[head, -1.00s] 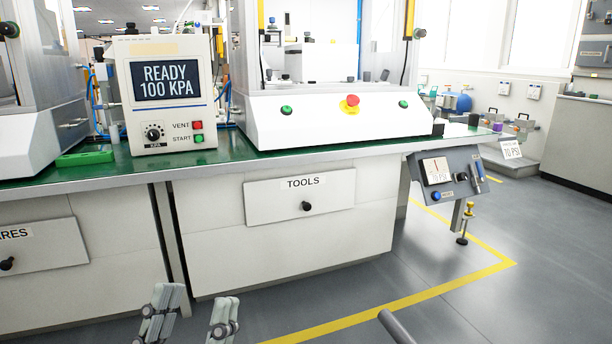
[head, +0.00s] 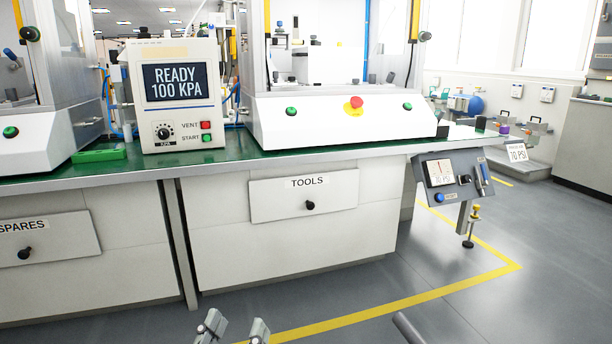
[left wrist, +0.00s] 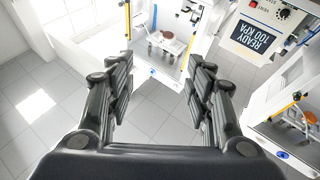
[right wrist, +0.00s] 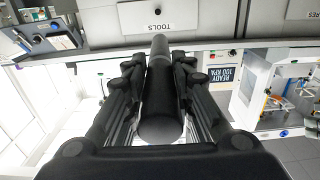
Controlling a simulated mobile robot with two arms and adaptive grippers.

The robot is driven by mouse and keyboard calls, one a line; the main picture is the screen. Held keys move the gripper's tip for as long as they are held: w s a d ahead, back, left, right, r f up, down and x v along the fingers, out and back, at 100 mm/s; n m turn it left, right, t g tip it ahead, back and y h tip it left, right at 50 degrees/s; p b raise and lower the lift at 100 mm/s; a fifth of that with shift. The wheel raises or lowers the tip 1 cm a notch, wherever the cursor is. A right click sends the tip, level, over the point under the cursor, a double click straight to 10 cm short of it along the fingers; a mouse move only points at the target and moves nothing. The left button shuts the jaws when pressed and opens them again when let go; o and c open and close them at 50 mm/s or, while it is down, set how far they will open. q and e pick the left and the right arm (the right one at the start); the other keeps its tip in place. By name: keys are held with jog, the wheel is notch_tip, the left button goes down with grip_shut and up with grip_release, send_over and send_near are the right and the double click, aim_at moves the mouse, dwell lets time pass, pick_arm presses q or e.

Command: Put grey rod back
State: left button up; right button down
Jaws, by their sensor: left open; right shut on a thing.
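The grey rod (right wrist: 160,100) is dark grey and cylindrical. In the right wrist view it lies between the fingers of my right gripper (right wrist: 160,85), which is shut on it, and it points away from the palm. The rod's end also shows at the bottom of the head view (head: 407,328), in front of the bench; the right gripper itself is outside that view. My left gripper (head: 236,328) is open and empty at the bottom edge of the head view. Its spread fingers also show in the left wrist view (left wrist: 160,85).
The green-topped bench (head: 350,147) carries a control box (head: 175,100) reading READY 100 KPA and a white press housing (head: 340,118). TOOLS (head: 280,200) and SPARES (head: 40,245) drawers are closed. A regulator panel (head: 440,175) hangs at the bench's right end. Floor in front is clear.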

jog(key=shift+s+d+f, duration=0.1)
jog(key=shift+d+f, duration=0.15)
jog(key=shift+f, duration=0.25)
jog(key=shift+s+d+f, duration=0.1)
jog(key=shift+d+f, duration=0.15)
jog(key=shift+f, duration=0.25)
pick_arm(q)
jog(key=w+f+m+g+p, duration=0.1)
jog(key=d+f+g+h+p, duration=0.1)
jog(key=f, duration=0.1)
jog(key=shift+w+m+g+h+p, duration=0.3)
jog(key=shift+w+m, duration=0.05)
jog(key=shift+m, duration=0.05)
pick_arm(e)
jog(key=w+d+r, duration=0.2)
jog(key=d+r, duration=0.1)
jog(key=r, duration=0.3)
jog(key=shift+w+d, duration=0.25)
jog(key=shift+w, duration=0.05)
